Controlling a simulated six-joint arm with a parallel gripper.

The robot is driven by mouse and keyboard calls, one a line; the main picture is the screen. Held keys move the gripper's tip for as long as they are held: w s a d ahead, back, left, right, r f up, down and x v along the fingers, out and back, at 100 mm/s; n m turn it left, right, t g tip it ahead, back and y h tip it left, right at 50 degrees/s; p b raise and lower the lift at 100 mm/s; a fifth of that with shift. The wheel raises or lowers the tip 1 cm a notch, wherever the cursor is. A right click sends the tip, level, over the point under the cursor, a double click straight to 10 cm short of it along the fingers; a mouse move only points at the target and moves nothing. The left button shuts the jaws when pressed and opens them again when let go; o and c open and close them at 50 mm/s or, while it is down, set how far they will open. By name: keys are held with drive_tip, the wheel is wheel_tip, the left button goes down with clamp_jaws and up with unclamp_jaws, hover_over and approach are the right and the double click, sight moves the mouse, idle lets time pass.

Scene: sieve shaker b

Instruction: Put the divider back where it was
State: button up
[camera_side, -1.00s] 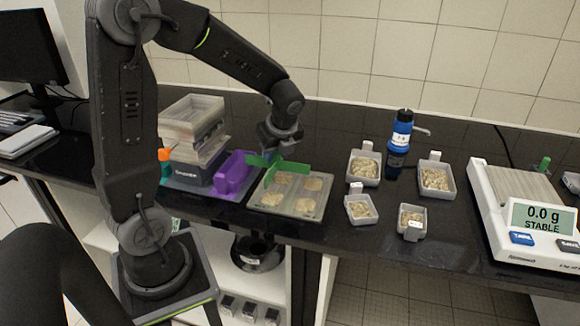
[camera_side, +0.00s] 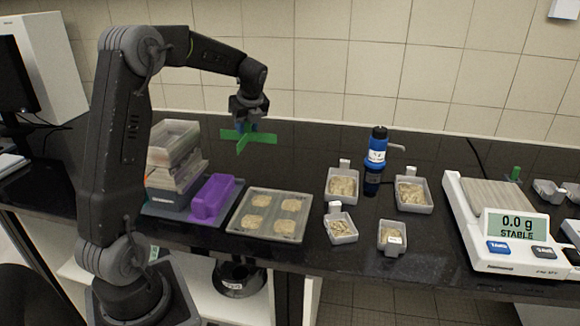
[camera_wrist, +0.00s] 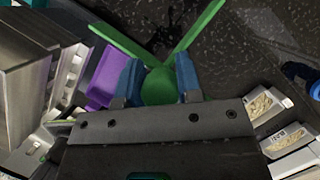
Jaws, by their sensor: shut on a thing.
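The divider (camera_side: 258,138) is a green cross-shaped piece. My gripper (camera_side: 245,122) is shut on its middle and holds it in the air above the counter, behind the tray. In the wrist view the green divider (camera_wrist: 158,84) shows between the two blue fingertips of my gripper (camera_wrist: 160,80), with two of its arms spreading away. A flat, pale square tray (camera_side: 238,218) lies on the black counter with several separate heaps of grain on it. The divider is clear of the tray.
A purple bin (camera_side: 228,190) and a sieve shaker with stacked trays (camera_side: 172,160) stand left of the tray. Several small grey scoops of grain, such as one scoop (camera_side: 342,186), and a blue bottle (camera_side: 374,160) stand to the right. A balance (camera_side: 520,235) reads 0.0 g.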

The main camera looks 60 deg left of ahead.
drive_tip(key=w+a, duration=0.1)
drive_tip(key=w+a+f, duration=0.1)
drive_tip(key=w+a, duration=0.2)
drive_tip(key=w, duration=0.1)
drive_tip(key=shift+a+f, duration=0.25)
drive_tip(key=shift+a, duration=0.05)
drive_tip(key=w+d+f, duration=0.2)
drive_tip(key=w, duration=0.1)
drive_tip(key=w+d+f, duration=0.1)
drive_tip(key=w+f, duration=0.1)
drive_tip(key=w, duration=0.1)
drive_tip(key=w+d+f, duration=0.2)
drive_tip(key=w, duration=0.1)
drive_tip(key=shift+w+d+f, duration=0.2)
drive_tip(key=shift+d+f, duration=0.1)
drive_tip(key=shift+d, duration=0.05)
drive_tip(key=shift+f, duration=2)
drive_tip(key=shift+f, duration=0.2)
drive_tip(key=o, duration=1.1)
drive_tip(key=shift+c, duration=0.2)
